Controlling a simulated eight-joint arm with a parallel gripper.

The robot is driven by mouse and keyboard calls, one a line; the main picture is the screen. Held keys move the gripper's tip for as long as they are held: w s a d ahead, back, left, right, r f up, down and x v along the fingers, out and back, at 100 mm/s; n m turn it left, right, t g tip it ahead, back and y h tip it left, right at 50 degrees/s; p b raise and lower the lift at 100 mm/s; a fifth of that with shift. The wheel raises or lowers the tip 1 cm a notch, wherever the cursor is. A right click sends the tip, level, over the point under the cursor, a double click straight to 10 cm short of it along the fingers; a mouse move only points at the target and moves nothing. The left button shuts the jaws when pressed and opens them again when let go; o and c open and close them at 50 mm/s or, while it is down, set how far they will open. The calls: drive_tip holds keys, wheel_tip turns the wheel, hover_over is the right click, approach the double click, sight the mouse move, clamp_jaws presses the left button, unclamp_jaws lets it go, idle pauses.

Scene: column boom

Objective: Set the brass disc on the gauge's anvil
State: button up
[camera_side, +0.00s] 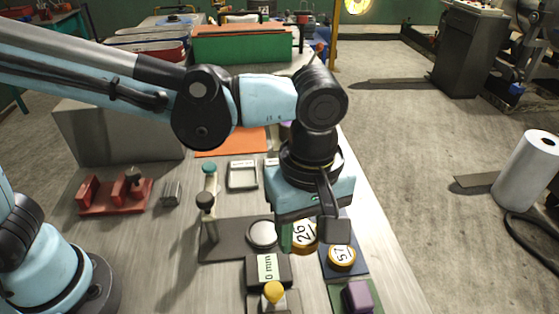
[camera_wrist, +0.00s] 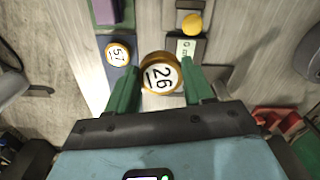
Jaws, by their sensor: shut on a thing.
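A brass-rimmed disc marked 26 (camera_side: 304,236) is held between the green fingers of my gripper (camera_side: 300,243); it also shows face-on in the wrist view (camera_wrist: 160,76), with a finger on each side. My gripper is shut on this disc. The gauge has a dark base (camera_side: 222,249), a round silver anvil (camera_side: 262,234) with a bare top, and a readout (camera_side: 267,267) showing 0 mm. The held disc is just right of the anvil, apart from it in the picture; its height is hard to tell. In the wrist view the anvil is not clearly seen.
A second brass disc, marked 57 (camera_side: 342,257), lies on a blue mat (camera_side: 353,270) to the right. A purple block (camera_side: 357,296) sits on a green mat. A yellow knob (camera_side: 273,292) stands before the readout.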

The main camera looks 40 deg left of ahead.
drive_tip(key=s+a+n, duration=0.2)
drive_tip(key=s+a, duration=0.2)
drive_tip(key=s, duration=0.1)
hover_over(265, 234)
wheel_tip(265, 234, down, 7)
drive_tip(key=shift+f, duration=2.15)
drive_tip(key=shift+f, duration=0.15)
drive_tip(key=o, duration=1.3)
